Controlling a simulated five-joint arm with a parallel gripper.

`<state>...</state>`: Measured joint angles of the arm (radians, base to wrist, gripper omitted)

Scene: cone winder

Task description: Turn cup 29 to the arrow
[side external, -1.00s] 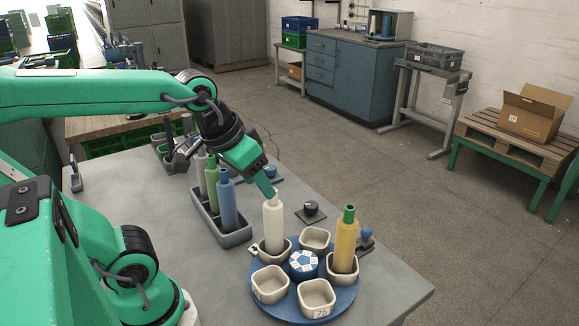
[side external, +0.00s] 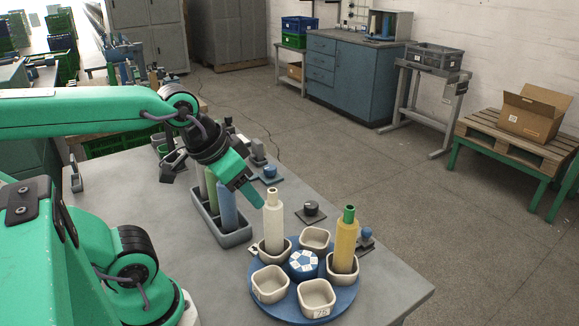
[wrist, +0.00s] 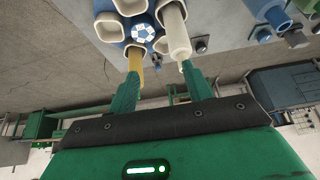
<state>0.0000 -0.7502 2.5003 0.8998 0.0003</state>
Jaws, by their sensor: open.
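A round blue turntable (side external: 338,305) carries several pale square cups around a blue hub (side external: 303,263) with white labels. The front cup (side external: 317,297) has a label that looks like 75; I cannot read a 29 on any cup. A white cone (side external: 273,225) stands in the back-left cup (side external: 264,252), and a yellow cone (side external: 346,240) stands in the right cup (side external: 343,270). A small white mark (side external: 253,249) lies by the turntable's left edge; I cannot tell whether it is the arrow. My gripper (side external: 258,203) is open and empty, left of the white cone. Its fingers (wrist: 162,88) are apart in the wrist view.
A grey rack (side external: 222,235) with green and blue cones stands left of the turntable, beneath my gripper. A black knob (side external: 311,209) and blue knobs (side external: 269,173) sit behind on the grey table. The table's front-left area is clear.

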